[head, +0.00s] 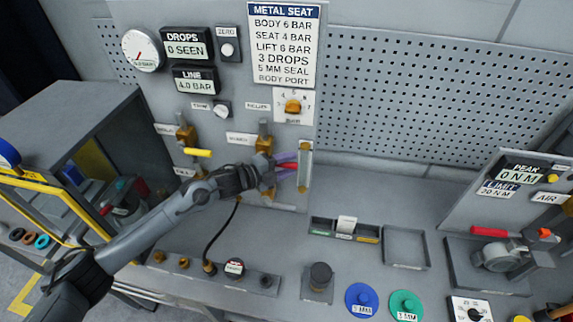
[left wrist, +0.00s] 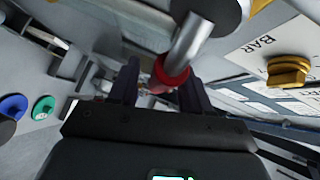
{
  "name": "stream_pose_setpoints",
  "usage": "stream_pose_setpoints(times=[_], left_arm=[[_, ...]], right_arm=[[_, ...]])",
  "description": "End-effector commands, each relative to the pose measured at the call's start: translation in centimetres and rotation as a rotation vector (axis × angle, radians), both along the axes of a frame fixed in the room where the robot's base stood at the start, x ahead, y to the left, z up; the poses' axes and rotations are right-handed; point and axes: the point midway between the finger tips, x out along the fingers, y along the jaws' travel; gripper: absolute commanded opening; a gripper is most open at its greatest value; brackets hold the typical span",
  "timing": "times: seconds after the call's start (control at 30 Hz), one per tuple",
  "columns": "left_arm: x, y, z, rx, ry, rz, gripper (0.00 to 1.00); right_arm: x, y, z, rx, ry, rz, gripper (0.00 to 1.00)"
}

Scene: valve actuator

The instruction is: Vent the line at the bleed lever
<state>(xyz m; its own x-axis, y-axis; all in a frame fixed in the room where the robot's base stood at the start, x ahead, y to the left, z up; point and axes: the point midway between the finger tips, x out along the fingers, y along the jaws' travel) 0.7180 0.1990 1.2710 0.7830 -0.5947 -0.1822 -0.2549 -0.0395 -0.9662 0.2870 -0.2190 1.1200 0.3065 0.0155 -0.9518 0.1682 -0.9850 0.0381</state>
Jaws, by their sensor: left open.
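My left gripper (head: 288,167) reaches the panel with its fingers apart, on either side of a red lever end (head: 286,166). In the left wrist view, a metal rod with a red collar (left wrist: 172,76) stands between the dark fingers of the left gripper (left wrist: 158,88). I cannot tell whether the fingers touch it. Its label cannot be read, so I cannot confirm it is the bleed lever. The line display (head: 196,79) reads 4.0 BAR. My right gripper is not in view.
The drops display (head: 187,47) reads 0 SEEN. A black hose (head: 222,232) runs below. An empty tray (head: 406,248) lies on the bench.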

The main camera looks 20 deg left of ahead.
Motion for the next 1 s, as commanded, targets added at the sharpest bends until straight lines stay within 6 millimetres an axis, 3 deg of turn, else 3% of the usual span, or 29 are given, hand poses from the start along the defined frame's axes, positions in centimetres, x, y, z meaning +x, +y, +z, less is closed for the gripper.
stream_pose_setpoints(times=[0.07,0.4,0.77,1.0], left_arm=[[0.0,0.0,0.0,0.000,0.000,0.000,0.48],[0.0,0.0,0.0,0.000,0.000,0.000,0.00],[0.0,0.0,0.0,-0.010,-0.002,0.000,0.00],[-0.1,0.1,0.4,-0.093,-0.014,0.000,0.00]], right_arm=[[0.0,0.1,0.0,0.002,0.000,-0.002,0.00],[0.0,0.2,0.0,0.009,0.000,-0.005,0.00],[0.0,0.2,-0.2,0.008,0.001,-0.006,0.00],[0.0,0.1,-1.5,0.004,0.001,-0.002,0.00]])
